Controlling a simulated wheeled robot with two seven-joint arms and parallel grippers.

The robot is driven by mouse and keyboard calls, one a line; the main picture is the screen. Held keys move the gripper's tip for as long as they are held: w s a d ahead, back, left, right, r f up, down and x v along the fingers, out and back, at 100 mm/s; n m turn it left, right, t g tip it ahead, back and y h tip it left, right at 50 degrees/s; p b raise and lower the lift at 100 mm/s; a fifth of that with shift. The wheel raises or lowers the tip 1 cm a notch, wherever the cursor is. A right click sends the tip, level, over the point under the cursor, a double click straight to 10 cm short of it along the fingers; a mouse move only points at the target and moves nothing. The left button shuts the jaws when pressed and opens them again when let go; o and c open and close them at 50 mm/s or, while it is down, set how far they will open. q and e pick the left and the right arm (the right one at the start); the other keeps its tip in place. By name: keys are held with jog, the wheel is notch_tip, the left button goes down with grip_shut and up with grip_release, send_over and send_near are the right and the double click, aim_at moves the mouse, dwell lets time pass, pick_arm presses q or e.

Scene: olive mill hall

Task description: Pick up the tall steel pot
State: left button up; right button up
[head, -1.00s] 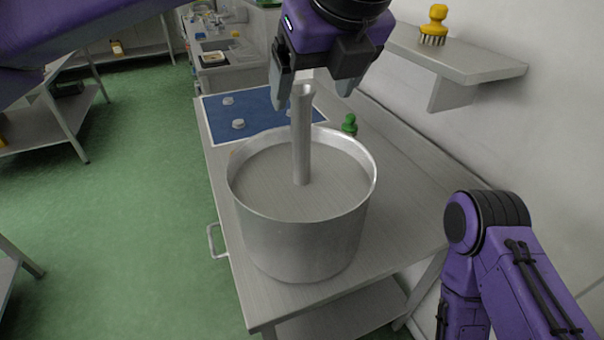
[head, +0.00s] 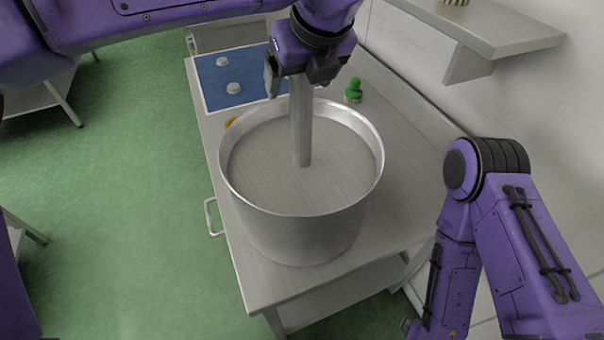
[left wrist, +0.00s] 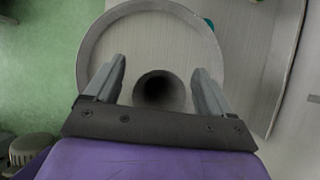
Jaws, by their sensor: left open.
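The tall steel pot (head: 297,225) is a wide, round, open vessel standing upright on the steel table. A tall hollow steel tube (head: 302,135) rises from the middle of it. My left gripper (head: 293,84) is at the tube's top, with its fingers apart. In the left wrist view the pot's rim (left wrist: 95,32) curves behind the fingers. There the dark mouth of the tube (left wrist: 160,88) lies between the open fingers of my left gripper (left wrist: 159,75), with a gap on each side. My right arm shows at the right, but its gripper is out of view.
A blue mat (head: 215,97) with two white round pieces lies behind the pot. A wall shelf (head: 490,28) juts out at upper right. The table (head: 400,190) is bare right of the pot.

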pick_arm(q)
jog(key=shift+a+f, duration=0.15)
jog(key=shift+f, duration=0.1)
grip_shut()
jog(key=shift+r, duration=0.15)
jog(key=shift+w, duration=0.1)
